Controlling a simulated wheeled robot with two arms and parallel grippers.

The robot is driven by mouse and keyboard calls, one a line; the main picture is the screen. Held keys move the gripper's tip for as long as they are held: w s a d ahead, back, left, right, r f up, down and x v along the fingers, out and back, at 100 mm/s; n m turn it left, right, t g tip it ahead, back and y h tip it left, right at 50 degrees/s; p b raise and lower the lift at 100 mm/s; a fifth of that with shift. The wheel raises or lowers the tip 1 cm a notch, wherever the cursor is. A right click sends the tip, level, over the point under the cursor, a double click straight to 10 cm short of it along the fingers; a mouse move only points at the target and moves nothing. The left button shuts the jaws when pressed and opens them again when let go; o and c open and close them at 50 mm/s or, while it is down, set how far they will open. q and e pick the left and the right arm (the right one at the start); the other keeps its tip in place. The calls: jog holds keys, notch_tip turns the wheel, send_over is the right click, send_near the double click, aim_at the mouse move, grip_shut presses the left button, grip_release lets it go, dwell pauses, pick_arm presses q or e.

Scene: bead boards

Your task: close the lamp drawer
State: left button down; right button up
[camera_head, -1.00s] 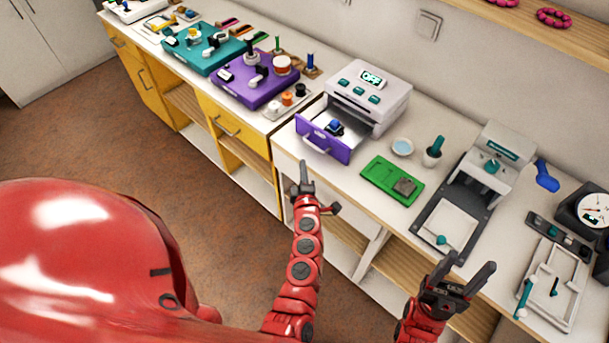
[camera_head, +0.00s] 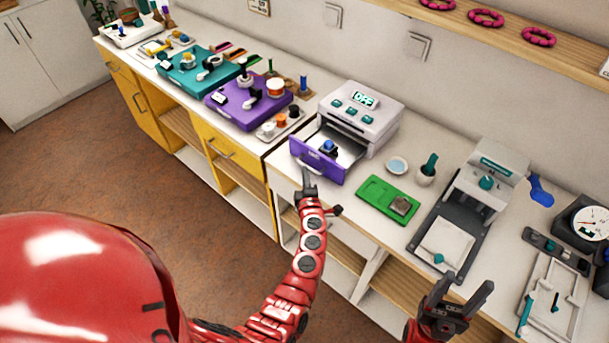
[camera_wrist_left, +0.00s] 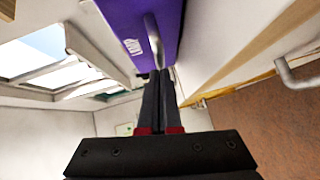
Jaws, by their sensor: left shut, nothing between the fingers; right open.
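The lamp drawer (camera_head: 316,163) has a purple front and stands pulled out of a white lamp unit (camera_head: 360,112) whose display reads OFF. A small dark blue item (camera_head: 329,147) sits inside it. My left gripper (camera_head: 304,172) is shut and empty, just in front of the drawer front by its handle. In the left wrist view the closed fingertips (camera_wrist_left: 160,73) reach the end of the grey handle (camera_wrist_left: 153,42) on the purple front (camera_wrist_left: 140,20); I cannot tell whether they touch. My right gripper (camera_head: 466,292) is open and empty over the counter's front edge at the right.
A green board (camera_head: 377,195), a small dish (camera_head: 397,166) and a white mortar (camera_head: 426,176) stand right of the drawer. A press (camera_head: 490,180) is further right. Purple (camera_head: 232,112) and teal boards (camera_head: 187,77) lie to the left. The floor in front is clear.

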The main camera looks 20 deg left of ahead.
aim_at(334, 153)
pick_arm(q)
jog(key=w+d+b, duration=0.1)
jog(key=w+b, duration=0.1)
jog(key=w, duration=0.2)
jog(key=w+d+b, duration=0.2)
jog(key=w+b, duration=0.1)
jog(key=w, duration=0.1)
jog(key=w+d+b, duration=0.1)
jog(key=w+b, duration=0.1)
jog(key=w, duration=0.3)
jog(key=shift+w+d+f+b, duration=0.1)
jog(key=shift+d+f+b, duration=0.1)
jog(key=shift+d+b, duration=0.2)
jog(key=shift+w+d+r, duration=0.1)
jog(key=shift+w, duration=0.15)
jog(key=shift+r, duration=0.25)
jog(key=shift+d, duration=0.1)
jog(key=shift+r, duration=0.1)
